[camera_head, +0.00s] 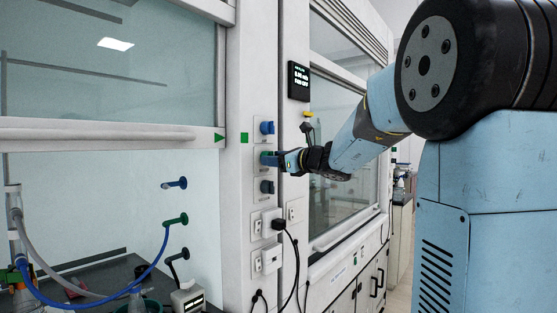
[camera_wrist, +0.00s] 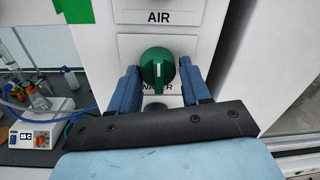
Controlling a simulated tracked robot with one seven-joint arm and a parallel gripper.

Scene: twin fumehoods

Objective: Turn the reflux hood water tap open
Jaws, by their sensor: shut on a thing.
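The water tap is a round green knob (camera_wrist: 157,66) on the post beside the left hood, with a white line standing about upright on its face. A WATER label (camera_wrist: 176,88) shows partly below it. My gripper (camera_wrist: 160,84) has one blue finger on each side of the knob and is shut on it. In the head view, my gripper (camera_head: 278,160) reaches the post from the right, and a bit of the green knob (camera_head: 264,155) shows at its tip. The reflux hood's glassware (camera_head: 15,225) stands at the far left with tubing on it.
A blue knob (camera_head: 267,127) sits just above the tap and a dark one (camera_head: 267,187) just below. Sockets with black plugs (camera_head: 277,224) and hanging cables are lower on the post. The raised sash (camera_head: 100,134) is left; a second hood (camera_head: 335,160) is right.

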